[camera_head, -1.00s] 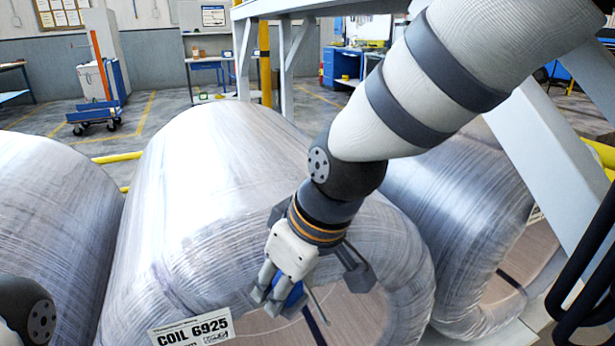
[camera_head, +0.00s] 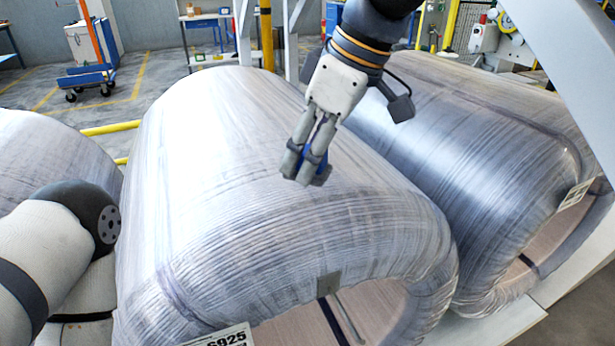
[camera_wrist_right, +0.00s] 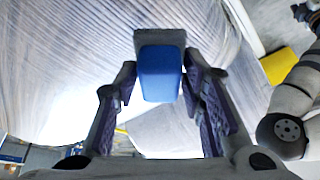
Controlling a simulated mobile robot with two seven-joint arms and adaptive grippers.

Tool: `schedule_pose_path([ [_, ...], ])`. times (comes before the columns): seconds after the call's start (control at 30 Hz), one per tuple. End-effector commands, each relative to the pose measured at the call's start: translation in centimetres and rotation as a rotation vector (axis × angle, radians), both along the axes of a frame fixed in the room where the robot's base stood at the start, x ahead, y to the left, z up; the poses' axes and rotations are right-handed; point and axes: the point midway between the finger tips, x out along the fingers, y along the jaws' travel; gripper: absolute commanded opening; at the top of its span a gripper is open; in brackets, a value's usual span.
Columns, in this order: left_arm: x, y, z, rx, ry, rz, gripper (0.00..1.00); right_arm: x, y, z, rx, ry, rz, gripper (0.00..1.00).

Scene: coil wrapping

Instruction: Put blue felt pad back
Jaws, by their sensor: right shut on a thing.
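The blue felt pad (camera_wrist_right: 160,75) is between the fingers of my right gripper (camera_head: 306,180). In the right wrist view it is a blue block with a grey plate at its far end. In the head view only a bit of blue (camera_head: 318,160) shows between the fingers. The right gripper is shut on it and points down over the wrapped middle coil (camera_head: 230,150). My left arm shows at the lower left of the head view, but its gripper is out of view.
Another wrapped coil (camera_head: 460,140) lies to the right and one (camera_head: 50,150) to the left. A small grey patch (camera_head: 328,284) sits on the middle coil's front rim, above a label (camera_head: 225,338). A blue cart (camera_head: 93,78) stands on the floor behind.

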Motion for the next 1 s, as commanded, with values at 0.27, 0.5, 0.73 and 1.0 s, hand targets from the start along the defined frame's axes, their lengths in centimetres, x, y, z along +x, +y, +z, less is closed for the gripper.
schedule_pose_path([
  [0.27,-0.7,0.0,-0.7,0.000,0.025,0.000,0.85,2.4,0.2,-2.7,0.001,-0.002,-0.001,0.06],
  [0.5,-0.7,0.0,-0.8,0.000,0.026,0.000,0.85,2.6,0.2,-5.9,0.001,-0.008,-0.001,0.06],
  [0.73,-0.7,0.0,-0.7,0.000,0.025,0.000,0.85,2.6,0.2,-5.9,0.001,-0.008,-0.001,0.06],
  [1.0,-0.7,0.0,-0.7,0.000,0.024,0.000,0.85,2.6,0.3,-6.1,0.001,-0.008,-0.001,0.57],
])
